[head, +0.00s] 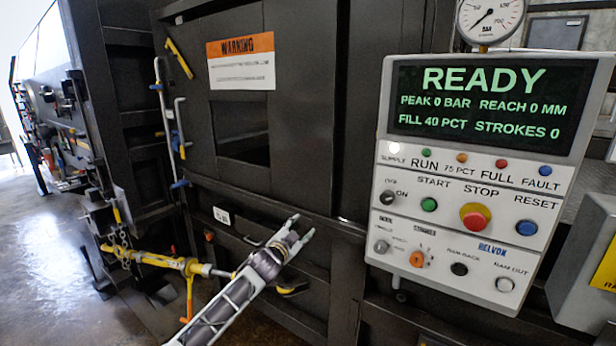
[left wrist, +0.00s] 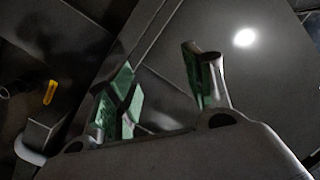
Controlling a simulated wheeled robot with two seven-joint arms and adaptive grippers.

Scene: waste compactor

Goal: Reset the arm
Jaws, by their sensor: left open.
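My left gripper (head: 297,232) is in front of the dark compactor wall, left of and below the control panel. Its two green-padded fingers (left wrist: 160,95) are spread apart in the left wrist view, with nothing between them. The control panel (head: 384,225) has a lit screen (head: 480,103) reading READY, peak 0 bar, reach 0 mm, fill 40 pct, strokes 0. Below are a green start button (head: 429,204), a red and yellow stop knob (head: 475,216) and a blue reset button (head: 527,228). The left gripper is apart from the panel. My right gripper is out of view.
A pressure gauge (head: 490,17) stands above the panel. A yellow turnbuckle-like bar (head: 160,259) runs along the lower left. A warning sign (head: 240,62) is on the dark wall. A grey box (head: 580,270) sits at the right edge. The floor (head: 40,240) at left is clear.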

